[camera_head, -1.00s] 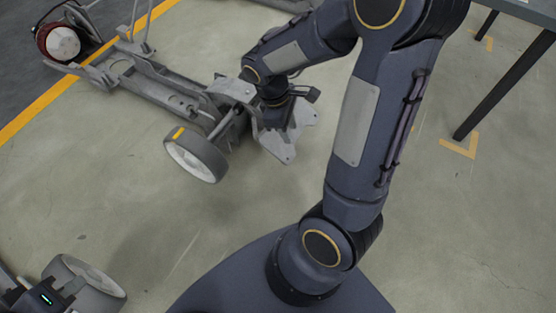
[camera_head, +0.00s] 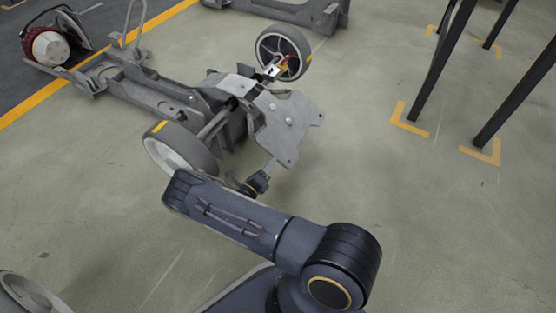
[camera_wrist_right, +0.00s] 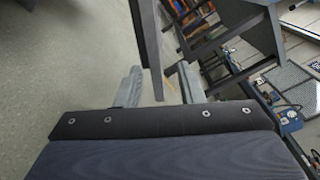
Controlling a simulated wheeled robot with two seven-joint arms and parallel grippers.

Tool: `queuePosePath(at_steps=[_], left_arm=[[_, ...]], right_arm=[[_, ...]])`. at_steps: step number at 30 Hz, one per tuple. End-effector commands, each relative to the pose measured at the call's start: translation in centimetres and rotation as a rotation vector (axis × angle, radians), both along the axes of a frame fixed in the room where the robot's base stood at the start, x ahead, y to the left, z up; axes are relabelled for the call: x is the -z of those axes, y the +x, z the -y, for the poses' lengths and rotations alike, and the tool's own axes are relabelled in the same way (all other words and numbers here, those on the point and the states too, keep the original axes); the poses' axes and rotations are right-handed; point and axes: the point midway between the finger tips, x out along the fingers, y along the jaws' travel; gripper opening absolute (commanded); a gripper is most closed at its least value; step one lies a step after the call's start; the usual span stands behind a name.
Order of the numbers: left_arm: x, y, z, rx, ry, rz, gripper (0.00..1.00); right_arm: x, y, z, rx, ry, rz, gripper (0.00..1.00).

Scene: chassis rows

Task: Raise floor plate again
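The grey floor plate (camera_head: 288,125) extends from the near end of the chassis (camera_head: 160,95), between its two wheels. It looks low and roughly flat; its exact tilt is hard to tell. My right gripper (camera_head: 269,166) is just below the plate's lower edge in the head view, seen partly edge-on behind my forearm. Whether it touches the plate is unclear. In the right wrist view, its two grey fingers (camera_wrist_right: 160,76) stand apart, with nothing visibly gripped between them. The plate cannot be made out in that view. My left gripper is not in view.
One wheel (camera_head: 180,150) is close to my right forearm; another wheel (camera_head: 283,52) stands beyond. Dark table legs (camera_head: 440,65) stand at the upper right. A second chassis (camera_head: 290,10) is at the top. Floor to the right of the plate is clear.

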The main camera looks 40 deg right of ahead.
Motion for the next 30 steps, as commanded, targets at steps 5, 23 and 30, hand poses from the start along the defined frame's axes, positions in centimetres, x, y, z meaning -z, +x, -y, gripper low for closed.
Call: queuePosePath(at_steps=[5,23,30], left_arm=[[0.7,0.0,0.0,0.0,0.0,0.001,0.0],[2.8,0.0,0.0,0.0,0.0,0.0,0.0],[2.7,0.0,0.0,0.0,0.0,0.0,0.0]], right_arm=[[0.9,0.6,0.6,-0.028,-0.019,-0.021,0.35],[0.7,3.1,7.0,-0.026,-0.016,-0.02,0.35],[0.7,3.1,7.0,-0.025,-0.015,-0.021,0.29]])
